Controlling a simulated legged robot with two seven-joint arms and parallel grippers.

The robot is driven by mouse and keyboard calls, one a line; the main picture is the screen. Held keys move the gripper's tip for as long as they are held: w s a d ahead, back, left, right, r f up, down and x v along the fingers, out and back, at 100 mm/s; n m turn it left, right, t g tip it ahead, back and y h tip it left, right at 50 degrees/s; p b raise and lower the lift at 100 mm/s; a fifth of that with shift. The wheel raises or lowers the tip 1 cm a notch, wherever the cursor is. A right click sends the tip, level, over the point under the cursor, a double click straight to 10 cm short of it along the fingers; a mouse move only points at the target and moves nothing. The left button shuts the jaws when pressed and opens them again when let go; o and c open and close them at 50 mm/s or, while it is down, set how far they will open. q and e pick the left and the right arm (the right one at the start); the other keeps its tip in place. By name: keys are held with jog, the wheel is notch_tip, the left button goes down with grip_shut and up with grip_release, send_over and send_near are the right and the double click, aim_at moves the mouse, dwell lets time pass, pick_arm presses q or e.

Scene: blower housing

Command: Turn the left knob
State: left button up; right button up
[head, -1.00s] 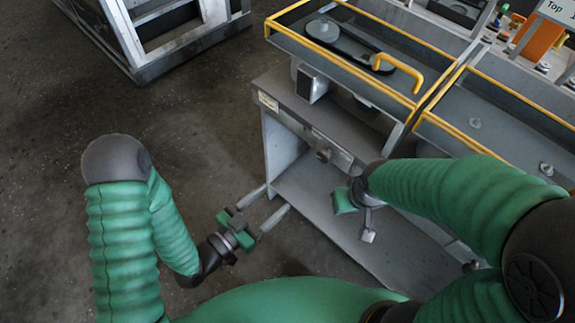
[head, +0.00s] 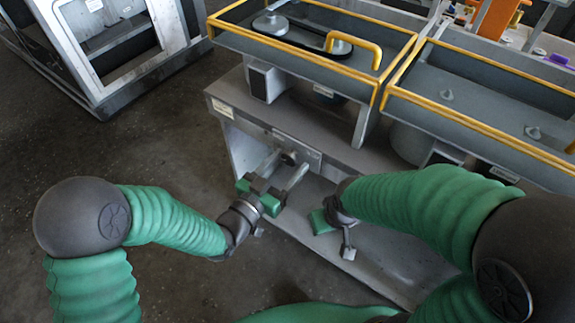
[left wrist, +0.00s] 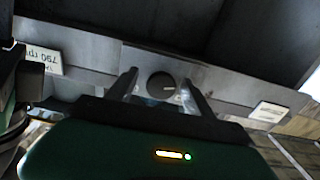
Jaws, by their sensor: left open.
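The left knob (head: 290,157) is a dark round knob on the grey front panel under the left yellow-railed bay. In the left wrist view the knob (left wrist: 161,85) faces me, with a small pale mark on its right side. My left gripper (head: 289,164) is open, with its two fingers pointing at the panel. In the left wrist view the fingers (left wrist: 160,92) stand to the left and right of the knob, apparently with gaps. I cannot tell how deep they reach. My right gripper (head: 335,230) hangs over the lower shelf, its jaws unclear.
A label reading "790 rpm" (left wrist: 43,58) shows upside down on the panel. Yellow-railed bays (head: 230,33) sit above the panel. The lower shelf (head: 375,262) looks mostly bare. A grey frame (head: 100,60) stands at the upper left, with open floor (head: 150,150) between.

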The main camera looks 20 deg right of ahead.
pick_arm(q)
jog(key=shift+w+d, duration=0.15)
jog(key=shift+d, duration=0.1)
jog(key=shift+a, duration=0.55)
jog(key=shift+c, duration=1.6)
jog(key=shift+d+r, duration=0.1)
jog(key=shift+d, duration=0.1)
grip_shut()
jog(key=shift+a+n+p, duration=0.1)
jog(key=shift+n+p, duration=0.2)
jog(key=shift+n, duration=0.8)
pick_arm(e)
jog(key=shift+a+r, duration=0.25)
jog(key=shift+r, duration=0.25)
